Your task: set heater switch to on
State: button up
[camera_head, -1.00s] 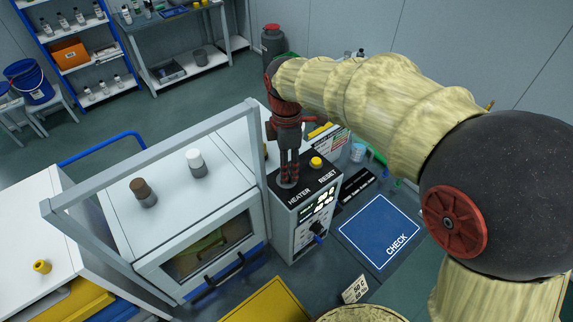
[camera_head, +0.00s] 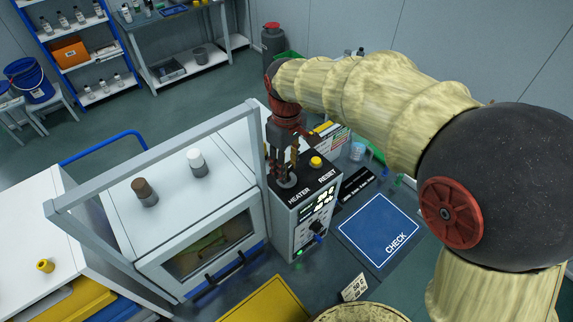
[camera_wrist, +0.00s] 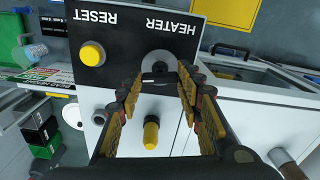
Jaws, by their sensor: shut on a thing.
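The heater switch (camera_wrist: 160,62) is on the black top panel of the white control box (camera_head: 302,221), beside the HEATER label. In the wrist view its round grey base shows beyond the fingertips, with a small dark lever part in front of it. My gripper (camera_wrist: 160,80) has its fingers on either side of that lever and is shut on it. In the head view my gripper (camera_head: 284,176) stands over the switch and hides most of it. The lever's exact tilt is hard to tell.
A yellow RESET button (camera_head: 316,162) sits close beside the switch. A grey frame post (camera_head: 264,190) and white oven cabinet (camera_head: 205,228) stand close on the left. A blue CHECK mat (camera_head: 379,231) lies to the right. A small green light (camera_head: 299,252) shows low on the box.

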jog(key=shift+m, duration=1.1)
jog(key=o, duration=1.2)
jog(key=shift+c, duration=0.2)
notch_tip(320, 180, up, 12)
